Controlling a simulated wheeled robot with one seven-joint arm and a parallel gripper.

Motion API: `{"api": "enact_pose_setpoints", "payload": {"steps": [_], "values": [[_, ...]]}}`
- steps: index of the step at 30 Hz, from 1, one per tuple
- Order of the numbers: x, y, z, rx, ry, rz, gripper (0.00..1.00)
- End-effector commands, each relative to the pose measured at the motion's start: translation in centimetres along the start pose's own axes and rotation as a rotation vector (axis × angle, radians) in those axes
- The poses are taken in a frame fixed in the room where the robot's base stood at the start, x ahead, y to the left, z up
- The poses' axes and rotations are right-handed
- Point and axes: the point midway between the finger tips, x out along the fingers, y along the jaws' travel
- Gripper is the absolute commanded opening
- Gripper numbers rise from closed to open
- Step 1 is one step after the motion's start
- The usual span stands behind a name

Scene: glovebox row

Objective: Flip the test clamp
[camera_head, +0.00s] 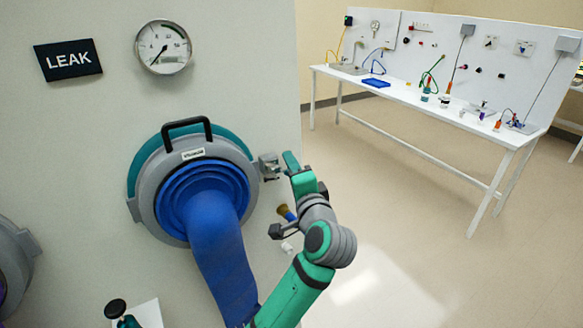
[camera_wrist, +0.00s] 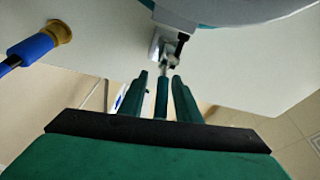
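The test clamp (camera_head: 268,166) is a small metal clamp at the right edge of the round glove port. In the wrist view its grey metal body (camera_wrist: 170,48) sits on the white wall below the port rim. A slim dark green bar, which looks like the clamp's lever (camera_wrist: 162,97), points from it towards my gripper (camera_wrist: 160,92). My two green fingers stand either side of this bar, with a gap visible on each side. The gripper is open around it, apparently not pressing. In the head view my gripper (camera_head: 287,163) is close beside the clamp, and my wrist partly hides the lever.
The grey port ring (camera_head: 150,207) carries a black handle and a blue glove sleeve (camera_head: 215,235). A blue-and-brass fitting (camera_head: 286,213) juts from the wall below the clamp. A gauge (camera_head: 163,47) hangs above. Open floor lies right, before a white bench (camera_head: 440,107).

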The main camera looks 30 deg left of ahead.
Motion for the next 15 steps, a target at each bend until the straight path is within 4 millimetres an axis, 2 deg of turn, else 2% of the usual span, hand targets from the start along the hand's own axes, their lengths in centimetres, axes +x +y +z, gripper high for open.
{"api": "enact_pose_setpoints", "payload": {"steps": [8, 11, 15], "values": [[-0.5, -0.1, 0.0, -0.001, 0.001, -0.002, 0.30], [-1.7, -0.1, -0.1, -0.002, 0.002, -0.003, 0.30], [-4.2, 0.0, -0.1, -0.003, 0.003, -0.002, 0.30]]}}
